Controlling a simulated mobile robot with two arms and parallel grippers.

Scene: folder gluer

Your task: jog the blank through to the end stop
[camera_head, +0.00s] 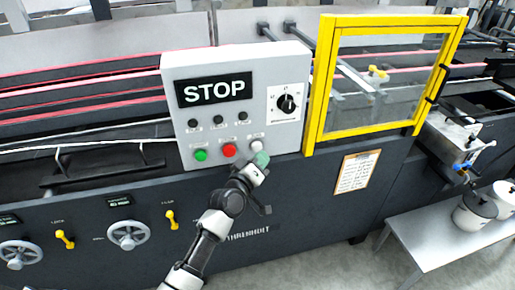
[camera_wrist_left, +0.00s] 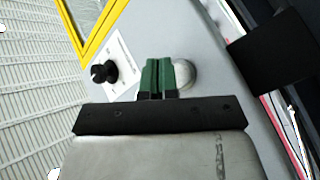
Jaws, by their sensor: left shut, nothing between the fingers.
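A grey control box (camera_head: 245,60) with a STOP sign stands on the machine's front. It carries a green button (camera_head: 200,155), a red button (camera_head: 229,150), a white button (camera_head: 257,145) and a black rotary switch (camera_head: 287,103). My left gripper (camera_head: 261,160) is shut and empty, its green fingertips just below the white button. In the left wrist view, the shut fingers (camera_wrist_left: 156,76) are right beside the white button (camera_wrist_left: 185,74) and overlap its edge. I cannot tell whether they touch it. I cannot make out a blank or the end stop. My right gripper is not in view.
A yellow-framed clear guard (camera_head: 312,85) stands right of the box. Red belts (camera_head: 80,85) run along the machine. Handwheels (camera_head: 128,235) and yellow levers (camera_head: 170,220) are on the front at left. A grey table (camera_head: 430,240) with pots stands at right.

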